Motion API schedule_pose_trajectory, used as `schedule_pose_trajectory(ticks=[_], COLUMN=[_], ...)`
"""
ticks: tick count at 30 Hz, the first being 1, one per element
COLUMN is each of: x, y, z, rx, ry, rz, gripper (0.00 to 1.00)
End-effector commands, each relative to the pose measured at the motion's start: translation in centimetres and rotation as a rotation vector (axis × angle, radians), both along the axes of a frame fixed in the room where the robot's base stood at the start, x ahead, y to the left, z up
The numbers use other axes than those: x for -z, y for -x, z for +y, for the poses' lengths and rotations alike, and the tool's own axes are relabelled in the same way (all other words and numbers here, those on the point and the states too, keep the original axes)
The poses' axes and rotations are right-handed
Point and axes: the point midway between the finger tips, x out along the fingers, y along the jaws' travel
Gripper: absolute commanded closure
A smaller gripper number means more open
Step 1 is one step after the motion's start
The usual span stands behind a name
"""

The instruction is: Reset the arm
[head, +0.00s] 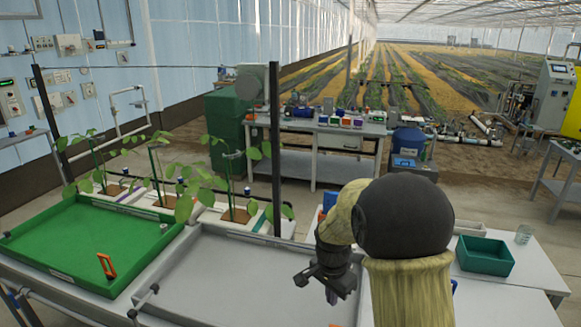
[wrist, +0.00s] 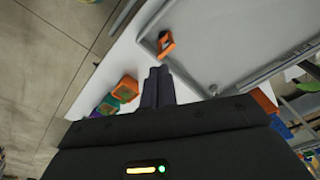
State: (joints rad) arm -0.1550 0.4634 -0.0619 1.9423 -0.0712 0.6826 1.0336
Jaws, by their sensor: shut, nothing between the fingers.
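My gripper (head: 328,284) hangs at the end of my bent arm in the head view, above the right part of the grey tray (head: 225,265). In the wrist view the two dark fingers of my gripper (wrist: 158,72) lie together, shut and empty. They point toward an orange object (wrist: 165,46) at the corner of the grey tray, which also shows in the wrist view (wrist: 225,35). I cannot tell from the picture how high the fingers are above the table. My arm hides part of the table in the head view.
A green tray (head: 85,240) with an orange clip-like piece (head: 106,266) is at left. Potted seedlings (head: 238,214) stand behind the trays. Small orange-rimmed items (wrist: 126,88) lie near the fingers.

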Motion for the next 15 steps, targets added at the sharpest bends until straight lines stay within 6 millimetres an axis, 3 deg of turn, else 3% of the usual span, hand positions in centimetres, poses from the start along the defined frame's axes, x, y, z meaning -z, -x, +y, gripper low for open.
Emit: schedule_pose_trajectory(ticks=[6,15], x=[-1.9,-2.9], y=[5.9,14.5], z=[-1.6,-3.1], rx=[-0.309,-0.751], ry=[-0.011,0.040], rz=[-0.043,-0.115], gripper=[1.00,1.00])
